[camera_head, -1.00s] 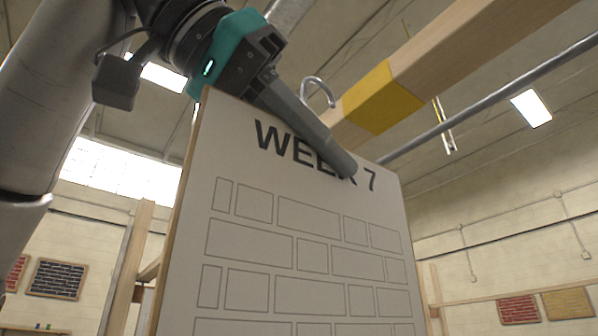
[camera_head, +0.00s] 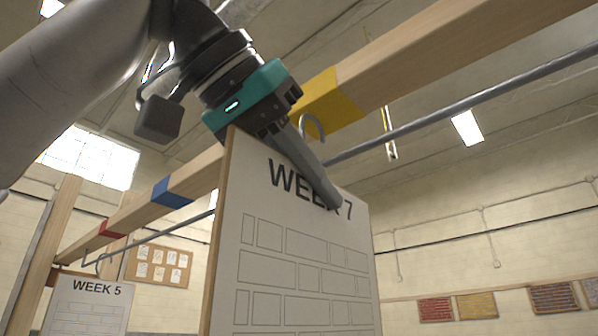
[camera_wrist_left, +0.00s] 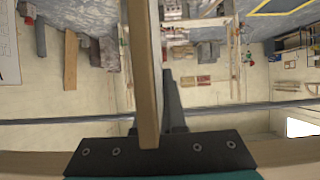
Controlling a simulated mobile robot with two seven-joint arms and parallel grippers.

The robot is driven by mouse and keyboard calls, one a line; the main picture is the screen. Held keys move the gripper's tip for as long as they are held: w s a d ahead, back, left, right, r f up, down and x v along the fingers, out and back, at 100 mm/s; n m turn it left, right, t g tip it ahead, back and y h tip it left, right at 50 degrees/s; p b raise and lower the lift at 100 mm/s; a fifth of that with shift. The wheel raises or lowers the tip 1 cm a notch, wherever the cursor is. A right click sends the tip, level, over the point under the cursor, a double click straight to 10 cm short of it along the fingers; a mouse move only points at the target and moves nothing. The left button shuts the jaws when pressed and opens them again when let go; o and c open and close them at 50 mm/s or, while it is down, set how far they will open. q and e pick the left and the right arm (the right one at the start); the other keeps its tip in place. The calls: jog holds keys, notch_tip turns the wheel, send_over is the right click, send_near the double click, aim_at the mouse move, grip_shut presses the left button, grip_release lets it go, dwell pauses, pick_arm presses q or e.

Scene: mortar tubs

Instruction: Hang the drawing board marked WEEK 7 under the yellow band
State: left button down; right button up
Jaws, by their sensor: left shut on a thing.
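The drawing board marked WEEK 7 (camera_head: 298,245) is white with a wooden edge and a printed brick pattern. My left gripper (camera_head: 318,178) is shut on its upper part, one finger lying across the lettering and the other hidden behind. In the left wrist view the board (camera_wrist_left: 147,80) shows edge-on between the fingers. The board's metal hook (camera_head: 313,124) overlaps the lower part of the yellow band (camera_head: 328,97) in the picture. The band wraps a wooden beam. A metal rail (camera_head: 430,123) runs below the beam; I cannot tell whether the hook touches it. My right gripper is not in view.
The wooden beam (camera_head: 440,57) also carries a blue band (camera_head: 171,193) and a red band (camera_head: 113,229). A WEEK 5 board (camera_head: 88,308) hangs at the far left near a wooden post (camera_head: 45,255). Between it and my board, the rail looks clear.

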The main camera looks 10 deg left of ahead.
aim_at(333, 227)
pick_arm(q)
jog(key=shift+w+d+f+b, duration=0.4)
jog(key=shift+w+f+b, duration=0.2)
jog(key=shift+f, duration=0.25)
jog(key=shift+w+d+f+b, duration=0.4)
jog(key=shift+w+f+b, duration=0.15)
jog(key=shift+f, duration=0.25)
jog(key=shift+s, duration=0.1)
jog(key=c, duration=0.9)
grip_release()
